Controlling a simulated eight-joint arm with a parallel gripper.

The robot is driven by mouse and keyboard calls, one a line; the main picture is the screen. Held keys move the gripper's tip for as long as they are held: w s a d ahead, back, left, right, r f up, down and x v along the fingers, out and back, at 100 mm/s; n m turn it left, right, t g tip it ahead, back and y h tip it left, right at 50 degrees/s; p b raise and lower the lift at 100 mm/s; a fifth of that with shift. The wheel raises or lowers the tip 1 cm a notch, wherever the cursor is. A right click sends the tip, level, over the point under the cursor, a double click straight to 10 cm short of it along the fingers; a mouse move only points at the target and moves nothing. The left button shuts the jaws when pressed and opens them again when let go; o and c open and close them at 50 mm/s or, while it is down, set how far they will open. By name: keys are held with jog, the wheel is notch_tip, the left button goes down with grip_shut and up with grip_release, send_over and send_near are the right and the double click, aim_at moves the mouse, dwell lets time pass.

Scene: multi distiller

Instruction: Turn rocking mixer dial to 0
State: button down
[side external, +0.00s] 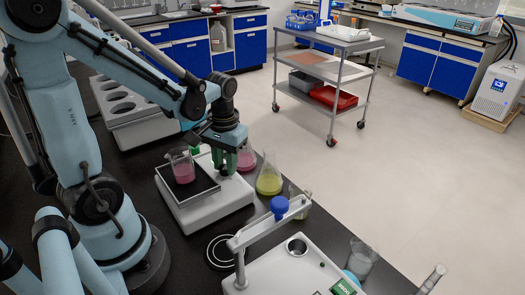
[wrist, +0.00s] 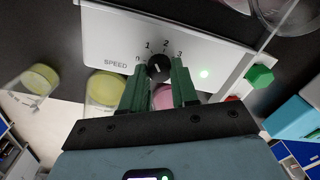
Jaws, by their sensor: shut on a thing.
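The rocking mixer (side external: 215,212) is a white unit with a black platform, and a beaker of pink liquid (side external: 184,172) stands on it. In the wrist view its white front panel (wrist: 110,45) carries the word SPEED and the numbers 0, 1, 2 and 3. The black dial (wrist: 158,66) sits below the numbers. My gripper (wrist: 159,80) has its green fingertips on either side of the dial, shut on it. I cannot tell clearly which number the dial's mark points at. In the side view my gripper (side external: 228,168) is at the mixer's far side, and the dial is hidden.
Flasks of pink liquid (side external: 246,158) and yellow-green liquid (side external: 269,178) stand close beside the mixer. A white device with a blue knob (side external: 279,204) stands in front. A white rack with round holes (side external: 130,110) is behind.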

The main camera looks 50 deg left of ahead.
jog(key=n, duration=0.5)
jog(key=shift+n, duration=0.3)
jog(key=shift+a+n, duration=0.1)
jog(key=shift+n, duration=2.2)
jog(key=shift+h, duration=0.3)
jog(key=c, duration=0.9)
grip_release()
jog(key=shift+o, duration=0.2)
notch_tip(320, 180, up, 12)
jog(key=shift+w, duration=0.2)
